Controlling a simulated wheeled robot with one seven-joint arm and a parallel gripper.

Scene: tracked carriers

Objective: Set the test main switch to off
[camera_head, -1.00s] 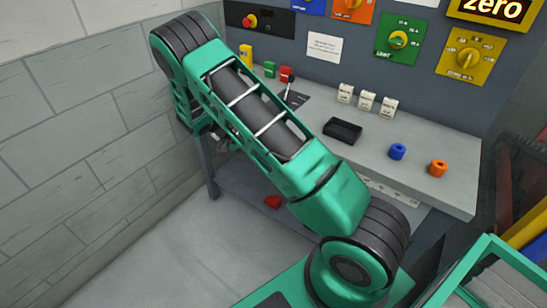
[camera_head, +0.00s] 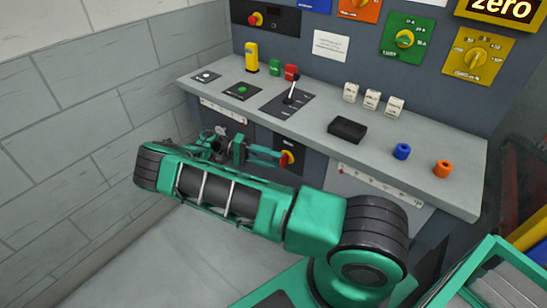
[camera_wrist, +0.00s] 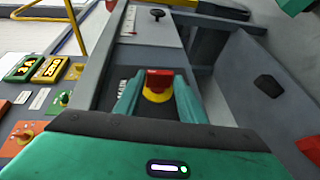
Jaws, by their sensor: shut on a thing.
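The main switch has a red handle (camera_wrist: 160,78) on a yellow round base (camera_wrist: 157,95), set on a dark plate with a partly hidden label reading "MAIN". In the head view, the switch's yellow base (camera_head: 291,157) shows on the bench's front face, below the worktop. My gripper (camera_wrist: 158,90) is shut on the red handle, with one green finger on each side of it. In the head view my gripper (camera_head: 268,157) reaches the switch from the left. The fingers and wrist hide part of the plate and its markings.
The worktop (camera_head: 320,142) overhangs just above my gripper. On it stand a lever (camera_head: 290,92), a black tray (camera_head: 347,130), a blue ring (camera_head: 401,151) and an orange ring (camera_head: 443,168). A brick wall (camera_head: 80,130) stands to the left.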

